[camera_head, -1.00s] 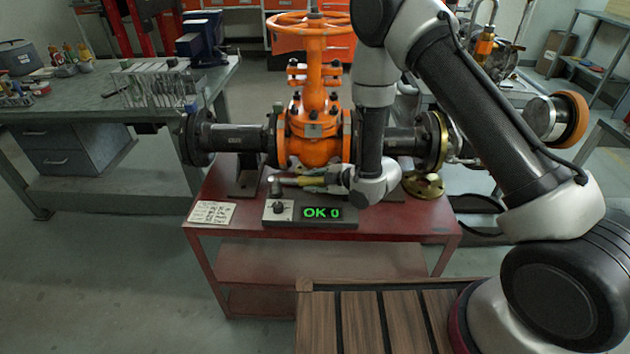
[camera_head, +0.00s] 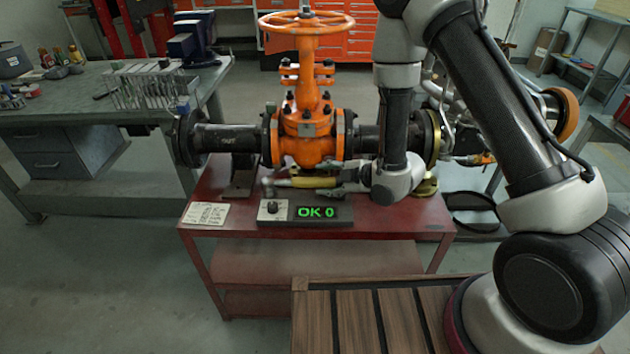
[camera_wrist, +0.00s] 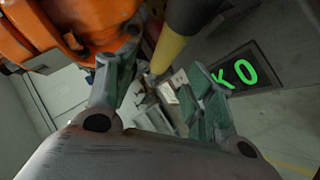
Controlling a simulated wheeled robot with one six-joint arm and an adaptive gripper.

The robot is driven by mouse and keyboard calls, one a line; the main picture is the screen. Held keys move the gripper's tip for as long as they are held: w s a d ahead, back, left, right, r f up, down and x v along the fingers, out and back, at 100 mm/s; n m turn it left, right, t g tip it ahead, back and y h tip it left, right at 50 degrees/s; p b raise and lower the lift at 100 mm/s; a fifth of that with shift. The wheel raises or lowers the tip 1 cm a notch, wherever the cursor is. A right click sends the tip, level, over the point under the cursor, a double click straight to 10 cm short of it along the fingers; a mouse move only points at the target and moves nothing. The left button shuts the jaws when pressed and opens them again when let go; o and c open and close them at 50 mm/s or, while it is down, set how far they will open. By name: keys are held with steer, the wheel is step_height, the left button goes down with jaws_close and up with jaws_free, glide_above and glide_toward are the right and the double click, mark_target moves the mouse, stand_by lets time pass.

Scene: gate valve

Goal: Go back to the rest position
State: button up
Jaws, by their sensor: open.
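My gripper (camera_wrist: 165,95) is open in the wrist view, with green-padded fingers spread apart. A yellow and dark rod-like thing (camera_wrist: 175,40) shows beyond the fingers; I cannot tell whether it touches them. In the head view my gripper (camera_head: 300,188) is low in front of the valve, partly blurred against the yellow thing (camera_head: 312,182). The orange gate valve (camera_head: 308,135) stands upright on the red table (camera_head: 205,250), its handwheel (camera_head: 307,22) on top. The valve body (camera_wrist: 85,25) fills the upper left of the wrist view.
Dark flanged pipes (camera_head: 228,138) flank the valve. Open floor lies left of the table.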

steer(key=v, duration=0.4)
steer(key=shift+d+r, duration=0.1)
